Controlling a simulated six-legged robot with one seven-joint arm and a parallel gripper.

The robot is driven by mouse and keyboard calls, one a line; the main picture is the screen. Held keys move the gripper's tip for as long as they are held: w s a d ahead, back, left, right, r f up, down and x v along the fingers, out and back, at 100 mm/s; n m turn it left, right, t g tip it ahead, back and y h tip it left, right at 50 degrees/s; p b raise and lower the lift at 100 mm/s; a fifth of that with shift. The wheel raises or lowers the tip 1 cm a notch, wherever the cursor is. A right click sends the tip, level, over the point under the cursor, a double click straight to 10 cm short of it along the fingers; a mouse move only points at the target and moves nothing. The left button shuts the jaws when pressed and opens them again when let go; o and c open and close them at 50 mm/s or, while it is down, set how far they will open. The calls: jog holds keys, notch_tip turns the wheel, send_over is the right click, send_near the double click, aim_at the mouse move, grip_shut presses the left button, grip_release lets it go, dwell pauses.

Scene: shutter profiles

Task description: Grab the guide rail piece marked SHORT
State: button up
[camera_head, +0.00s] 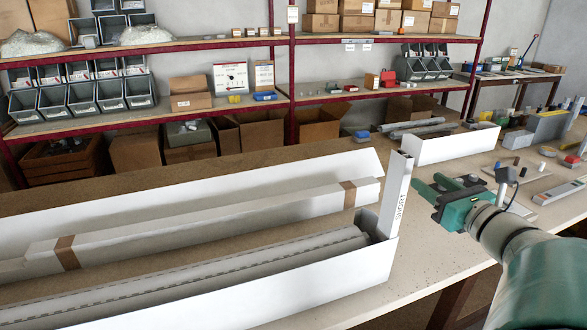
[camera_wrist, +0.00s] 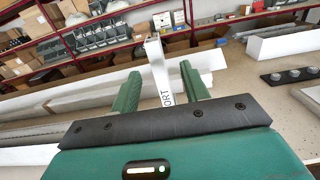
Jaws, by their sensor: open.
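The guide rail piece marked SHORT (camera_head: 396,196) is a white, narrow upright profile at the right end of a long open white box (camera_head: 330,283). Its lettering runs up the side facing right. My gripper (camera_head: 424,188) is just right of it in the head view, with a small gap between them. In the wrist view my gripper (camera_wrist: 160,72) is open, and the white piece (camera_wrist: 157,62) shows between its two green fingers. The letters "ORT" are visible there; the lower part is hidden by the gripper. I cannot tell whether the fingertips reach past it.
Grey profiles (camera_head: 230,275) lie in the long box, with a taped white carton (camera_head: 215,220) behind. Another white box (camera_head: 455,146) stands at the back right. The workbench (camera_head: 410,270) is bare in front of my gripper. Shelving with bins and cartons lines the wall.

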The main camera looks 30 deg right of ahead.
aim_at(397, 161)
jog(key=w, duration=0.5)
jog(key=shift+w+d, duration=0.25)
jog(key=shift+w, duration=2.75)
grip_shut()
